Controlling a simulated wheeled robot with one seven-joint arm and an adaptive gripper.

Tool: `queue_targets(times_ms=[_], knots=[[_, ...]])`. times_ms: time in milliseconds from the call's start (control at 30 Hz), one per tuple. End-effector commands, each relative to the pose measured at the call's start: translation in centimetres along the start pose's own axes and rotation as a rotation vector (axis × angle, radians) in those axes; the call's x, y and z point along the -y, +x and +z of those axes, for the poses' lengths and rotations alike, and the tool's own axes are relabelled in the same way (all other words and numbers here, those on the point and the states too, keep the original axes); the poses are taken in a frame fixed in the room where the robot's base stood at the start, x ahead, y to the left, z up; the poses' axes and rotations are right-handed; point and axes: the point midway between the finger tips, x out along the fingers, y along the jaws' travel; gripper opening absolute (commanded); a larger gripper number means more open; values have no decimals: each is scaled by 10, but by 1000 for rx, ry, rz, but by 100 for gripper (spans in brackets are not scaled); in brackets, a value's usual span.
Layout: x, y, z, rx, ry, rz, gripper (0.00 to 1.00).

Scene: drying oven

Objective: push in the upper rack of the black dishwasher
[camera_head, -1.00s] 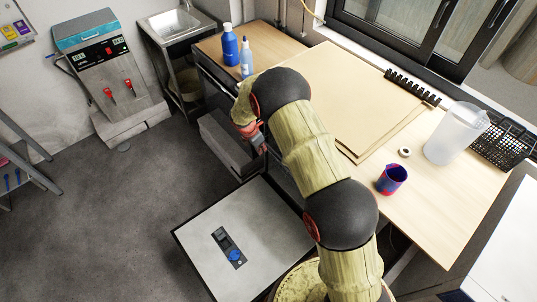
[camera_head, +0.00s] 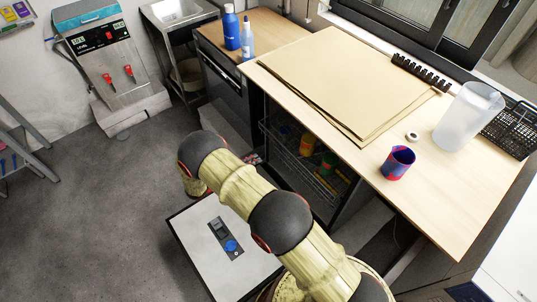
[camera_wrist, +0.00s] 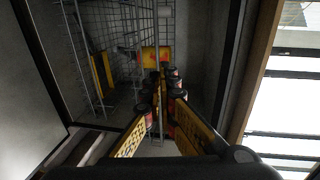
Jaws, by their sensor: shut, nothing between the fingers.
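The black dishwasher (camera_head: 263,112) stands open under the wooden counter in the head view. Its wire upper rack (camera_head: 300,158) holds green, orange and yellow items. The rack's wire grid (camera_wrist: 83,50) also shows in the wrist view, with a yellow and red item (camera_wrist: 154,56) beyond the fingertips. My gripper (camera_wrist: 161,100) is shut and empty, its yellow fingers with dark red-ringed tips together in front of the rack. I cannot tell whether the tips touch the wires. In the head view my arm hides most of the gripper, which is low by the dishwasher's left side.
The counter (camera_head: 445,190) carries brown sheets (camera_head: 340,80), a purple-red cup (camera_head: 397,163), a tape roll (camera_head: 412,136) and a clear pitcher (camera_head: 468,115). Blue bottles (camera_head: 231,28) stand on the left counter. Floor (camera_head: 110,220) is free at left.

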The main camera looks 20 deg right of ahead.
Motion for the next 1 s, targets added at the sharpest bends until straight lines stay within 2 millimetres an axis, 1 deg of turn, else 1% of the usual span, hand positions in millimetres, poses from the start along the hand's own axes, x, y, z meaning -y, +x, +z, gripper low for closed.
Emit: queue_targets(times_ms=[167, 400, 600, 800, 1000], knots=[[-2, 27, -1, -5, 3, 1, 0], [-3, 75, -2, -6, 4, 3, 0], [-4, 110, -2, -5, 5, 4, 0], [-2, 130, -1, -4, 5, 4, 0], [-2, 135, -1, -2, 4, 3, 0]])
